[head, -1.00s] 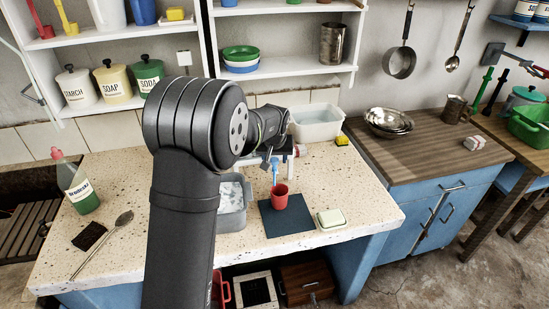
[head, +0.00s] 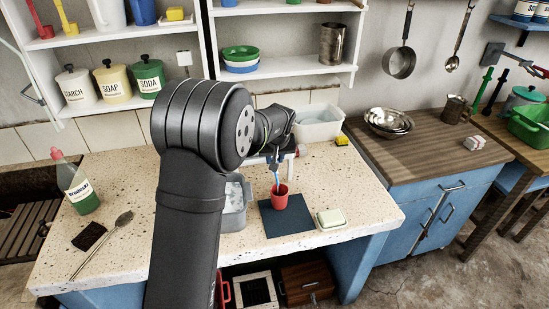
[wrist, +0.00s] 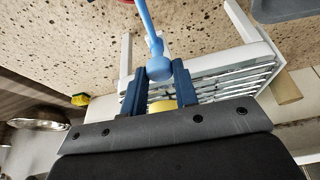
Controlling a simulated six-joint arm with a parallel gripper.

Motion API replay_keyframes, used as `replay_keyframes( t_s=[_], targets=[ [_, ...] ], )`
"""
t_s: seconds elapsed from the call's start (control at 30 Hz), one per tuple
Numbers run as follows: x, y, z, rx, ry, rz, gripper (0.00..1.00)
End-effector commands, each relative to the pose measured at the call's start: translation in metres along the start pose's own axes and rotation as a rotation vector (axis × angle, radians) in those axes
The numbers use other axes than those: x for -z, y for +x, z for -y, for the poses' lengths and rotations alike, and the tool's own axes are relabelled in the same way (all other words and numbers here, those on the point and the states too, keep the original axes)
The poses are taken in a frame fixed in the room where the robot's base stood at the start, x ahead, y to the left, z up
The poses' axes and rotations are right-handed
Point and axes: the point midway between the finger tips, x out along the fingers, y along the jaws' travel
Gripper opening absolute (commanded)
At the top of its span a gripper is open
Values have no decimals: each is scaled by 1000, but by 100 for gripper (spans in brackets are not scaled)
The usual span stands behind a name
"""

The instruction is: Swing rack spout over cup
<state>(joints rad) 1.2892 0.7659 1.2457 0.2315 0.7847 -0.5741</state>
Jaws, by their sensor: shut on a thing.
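The blue spout (wrist: 148,28) shows in the wrist view as a thin arm with a round knob. My gripper (wrist: 159,76) is shut on it near the knob. In the head view my gripper (head: 277,156) is above the mat, and the spout (head: 276,178) slopes down to the mouth of the red cup (head: 280,199). Its tip overlaps the cup's opening there. The cup stands upright on a dark blue mat (head: 290,222). A sliver of red shows at the top edge of the wrist view.
A grey basin (head: 236,207) stands left of the mat, and a soap dish (head: 330,218) lies at its right. A white tub (head: 318,124) and a yellow sponge (head: 342,140) are behind.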

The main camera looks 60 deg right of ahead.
Motion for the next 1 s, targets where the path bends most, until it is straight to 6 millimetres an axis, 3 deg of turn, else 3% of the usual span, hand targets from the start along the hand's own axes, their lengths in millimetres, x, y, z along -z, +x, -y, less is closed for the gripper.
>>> replay_keyframes(
  t_s=[0.5, 0.53, 0.63, 1.0],
  targets=[
    [0, 0, 0, 32, -75, 0, 4],
    [0, 0, 0, 32, -75, 0, 31],
    [0, 0, 0, 31, -75, 0, 48],
    [0, -6, -1, 30, -74, -1, 48]
  ],
)
